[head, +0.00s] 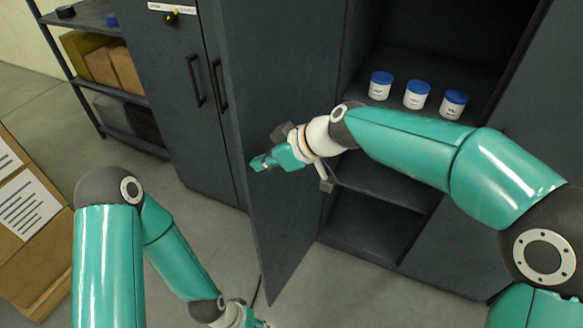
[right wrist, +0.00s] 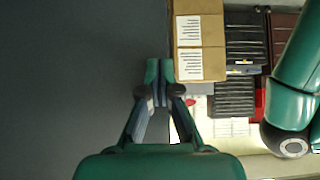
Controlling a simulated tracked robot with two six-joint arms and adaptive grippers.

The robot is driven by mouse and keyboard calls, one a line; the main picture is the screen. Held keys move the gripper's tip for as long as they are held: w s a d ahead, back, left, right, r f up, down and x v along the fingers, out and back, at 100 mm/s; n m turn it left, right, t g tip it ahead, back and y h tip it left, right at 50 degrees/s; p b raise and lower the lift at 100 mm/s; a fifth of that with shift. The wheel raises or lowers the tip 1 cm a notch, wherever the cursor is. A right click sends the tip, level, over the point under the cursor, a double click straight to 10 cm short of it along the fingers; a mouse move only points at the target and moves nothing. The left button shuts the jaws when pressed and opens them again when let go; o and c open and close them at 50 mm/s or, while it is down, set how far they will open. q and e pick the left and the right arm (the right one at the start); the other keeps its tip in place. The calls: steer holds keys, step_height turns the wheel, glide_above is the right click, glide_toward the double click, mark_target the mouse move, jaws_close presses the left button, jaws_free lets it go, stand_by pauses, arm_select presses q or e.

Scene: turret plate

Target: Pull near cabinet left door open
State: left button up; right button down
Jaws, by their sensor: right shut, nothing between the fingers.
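The near cabinet left door (head: 285,90) is a dark grey panel that stands swung open, its inner face towards me. To its right is the open cabinet interior. My right gripper (head: 262,163) is shut and empty, in front of the door's inner face near its free edge. In the right wrist view the closed fingertips (right wrist: 159,72) overlap the edge of the dark door panel (right wrist: 70,80); I cannot tell whether they touch it. My left gripper (head: 250,318) is low at the bottom of the head view, cut off, so its fingers cannot be judged.
Three white jars with blue lids (head: 417,95) stand on a cabinet shelf. A closed cabinet (head: 165,75) with two dark handles is behind the door. A shelf rack with boxes (head: 112,65) is at the upper left. Cardboard boxes (head: 25,215) are at the left. Floor shows between.

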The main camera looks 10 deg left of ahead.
steer(key=s+d+f+b+v, duration=0.15)
steer(key=b+v, duration=0.25)
steer(key=v, duration=0.9)
steer(key=s+d+f+m+g+h, duration=0.1)
steer(key=d+f+m, duration=0.15)
steer(key=f, duration=0.65)
steer(key=d+f+m+g+h, duration=0.1)
steer(key=d+f, duration=0.2)
steer(key=f, duration=0.7)
steer(key=s+d+f+m+g+h, duration=0.1)
steer(key=d+f+g, duration=0.15)
steer(key=f, duration=0.65)
steer(key=s+d+f+m+t+h, duration=0.1)
steer(key=s+d+f+m, duration=0.1)
steer(key=s+f+m, duration=0.4)
steer(key=s+d+f+m+t+h, duration=0.1)
steer(key=s+d+f+m, duration=0.2)
steer(key=s+f+m, duration=0.3)
steer(key=s+f, duration=0.5)
steer(key=f, duration=0.3)
steer(key=shift+d+p, duration=0.35)
steer(key=shift+p, duration=0.05)
